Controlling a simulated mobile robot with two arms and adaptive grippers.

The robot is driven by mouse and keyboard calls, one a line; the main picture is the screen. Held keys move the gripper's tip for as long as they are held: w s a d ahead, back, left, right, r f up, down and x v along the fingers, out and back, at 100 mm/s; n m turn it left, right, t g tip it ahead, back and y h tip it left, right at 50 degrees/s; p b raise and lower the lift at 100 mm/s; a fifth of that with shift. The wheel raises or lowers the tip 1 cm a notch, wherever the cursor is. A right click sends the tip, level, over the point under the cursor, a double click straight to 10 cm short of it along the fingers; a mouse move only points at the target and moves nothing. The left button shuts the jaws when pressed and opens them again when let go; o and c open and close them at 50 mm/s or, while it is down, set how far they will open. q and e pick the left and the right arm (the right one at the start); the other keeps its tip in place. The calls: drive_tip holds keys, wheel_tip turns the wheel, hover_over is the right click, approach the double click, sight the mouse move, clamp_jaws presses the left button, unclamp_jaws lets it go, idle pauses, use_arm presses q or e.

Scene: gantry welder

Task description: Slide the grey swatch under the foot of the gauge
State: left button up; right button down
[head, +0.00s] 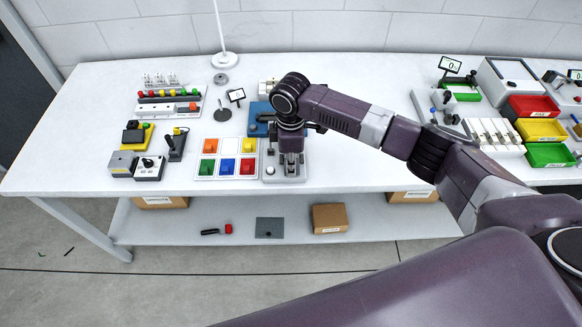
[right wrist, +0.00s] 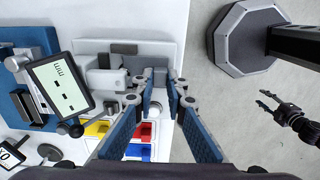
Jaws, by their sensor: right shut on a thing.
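The gauge (head: 285,178) is a grey device on a pale base near the table's front edge; its body (right wrist: 108,80) also shows in the right wrist view. A tilted display marked mm (right wrist: 60,88) stands beside it, showing dashes. My right gripper (head: 290,153) is low over the gauge base. In the right wrist view its fingers (right wrist: 159,90) are shut on a small light grey piece, apparently the grey swatch (right wrist: 159,97), mostly hidden between them. Whether it lies under the foot cannot be told. My left gripper (right wrist: 268,100) shows open over the floor.
A board of coloured swatches (head: 238,157) lies just left of the gauge. A blue-based device (head: 259,117) stands behind it.

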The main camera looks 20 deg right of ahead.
drive_tip(key=shift+w+d+b, duration=0.25)
drive_tip(key=shift+w+b, duration=0.1)
drive_tip(key=shift+w, duration=0.35)
drive_tip(key=shift+w+d+r, duration=0.25)
drive_tip(key=shift+w+r, duration=0.2)
drive_tip(key=shift+w, duration=0.15)
idle(0.5)
drive_tip(key=c, duration=1.9)
unclamp_jaws()
wheel_tip(320, 180, up, 6)
drive_tip(key=shift+w+f, duration=0.1)
drive_tip(key=r, duration=0.1)
drive_tip(key=s+r, duration=0.1)
drive_tip(key=r, duration=0.3)
drive_tip(key=shift+s+a+r, duration=0.2)
drive_tip(key=shift+a, duration=0.05)
